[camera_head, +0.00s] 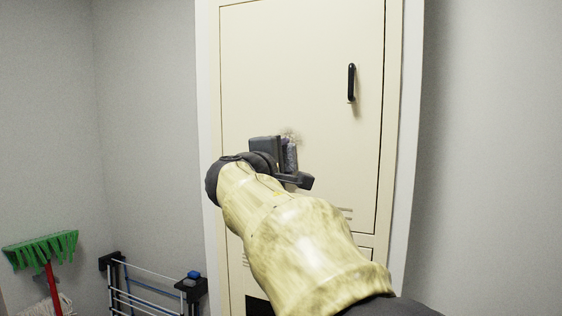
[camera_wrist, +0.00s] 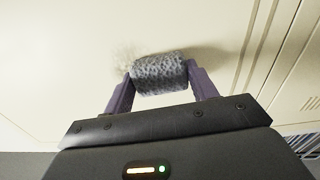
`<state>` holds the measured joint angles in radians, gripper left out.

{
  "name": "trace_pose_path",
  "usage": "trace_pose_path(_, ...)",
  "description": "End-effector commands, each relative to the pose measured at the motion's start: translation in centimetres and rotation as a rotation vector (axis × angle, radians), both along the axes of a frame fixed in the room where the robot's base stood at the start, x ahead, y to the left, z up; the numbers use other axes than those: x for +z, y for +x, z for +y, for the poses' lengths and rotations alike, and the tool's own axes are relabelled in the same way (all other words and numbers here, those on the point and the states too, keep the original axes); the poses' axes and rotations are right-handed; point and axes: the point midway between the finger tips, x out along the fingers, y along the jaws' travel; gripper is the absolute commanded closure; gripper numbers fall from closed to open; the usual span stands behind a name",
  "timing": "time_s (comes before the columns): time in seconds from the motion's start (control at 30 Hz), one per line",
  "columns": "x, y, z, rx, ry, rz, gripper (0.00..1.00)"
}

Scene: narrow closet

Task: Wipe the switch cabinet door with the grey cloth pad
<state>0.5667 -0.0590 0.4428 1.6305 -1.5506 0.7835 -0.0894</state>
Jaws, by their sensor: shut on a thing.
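The switch cabinet door (camera_head: 300,60) is a cream panel with a black handle (camera_head: 351,82) at its upper right. It fills most of the wrist view (camera_wrist: 60,50). A greyish smudge (camera_head: 291,134) marks the door just above my gripper, and it shows beside the pad in the wrist view (camera_wrist: 124,55). My gripper (camera_head: 287,160) is shut on the grey cloth pad (camera_wrist: 159,74), a speckled roll held between the two fingers. The pad is at or very close to the door; I cannot tell if it touches. In the head view my gripper partly hides the pad.
A green broom (camera_head: 40,248) with a red stick stands at the lower left. A folding rack (camera_head: 145,290) with a small blue thing (camera_head: 194,275) on it stands left of the cabinet. Grey walls (camera_head: 480,150) close in on both sides.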

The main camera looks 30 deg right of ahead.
Motion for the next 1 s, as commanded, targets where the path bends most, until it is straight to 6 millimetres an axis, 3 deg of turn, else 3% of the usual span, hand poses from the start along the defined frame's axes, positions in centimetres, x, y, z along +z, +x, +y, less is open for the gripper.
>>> trace_pose_path(0.6,0.0,-2.9,-2.6,-0.001,-0.001,0.000,0.61)
trace_pose_path(1.0,0.4,-2.9,-2.7,0.000,-0.001,-0.001,0.61)
